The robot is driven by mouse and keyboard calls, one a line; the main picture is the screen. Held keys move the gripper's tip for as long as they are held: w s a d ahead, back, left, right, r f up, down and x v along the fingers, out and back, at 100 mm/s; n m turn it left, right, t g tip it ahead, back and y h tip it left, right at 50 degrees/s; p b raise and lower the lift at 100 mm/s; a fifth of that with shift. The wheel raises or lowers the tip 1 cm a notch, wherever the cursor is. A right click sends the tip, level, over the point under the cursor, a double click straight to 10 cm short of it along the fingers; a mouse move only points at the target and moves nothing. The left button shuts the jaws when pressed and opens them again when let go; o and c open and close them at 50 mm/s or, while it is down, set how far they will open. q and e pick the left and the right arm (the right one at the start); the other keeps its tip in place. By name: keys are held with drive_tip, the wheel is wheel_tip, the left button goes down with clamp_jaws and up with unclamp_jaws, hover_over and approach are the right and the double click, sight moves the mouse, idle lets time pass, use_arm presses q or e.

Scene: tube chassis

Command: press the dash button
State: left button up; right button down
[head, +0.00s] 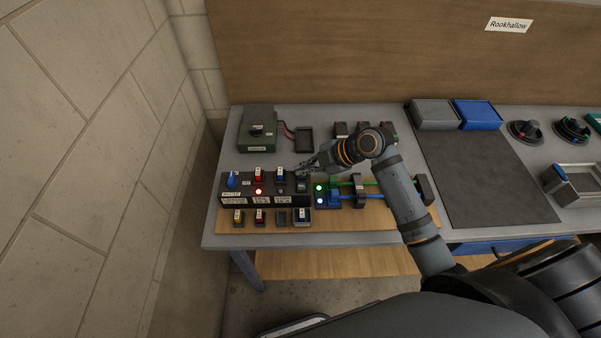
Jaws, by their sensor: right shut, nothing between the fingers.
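A dark dash panel (240,190) with small coloured controls stands at the left of the bench. It carries a blue knob (233,180), a red switch (258,174), a blue switch (281,174) and a lit red lamp (259,191). A small grey round control (301,186) sits at its right end; I cannot read which control is the dash button. My right gripper (304,171) is shut and empty, just above the panel's right end. I cannot tell whether its tips touch anything. My left gripper is out of view.
A green box (257,128) with red wires stands behind the panel. Lit green (319,188) and white (321,201) lamps and green and blue tubes lie right of it. Several small parts sit in front. A dark mat (485,185) is clear at the right.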

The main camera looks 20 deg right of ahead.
drive_tip(key=shift+f, duration=0.2)
drive_tip(key=shift+r, duration=0.1)
drive_tip(key=shift+r+p, duration=0.4)
drive_tip(key=shift+r, duration=0.25)
wheel_tip(320, 180, up, 6)
drive_tip(key=p, duration=0.4)
idle(0.4)
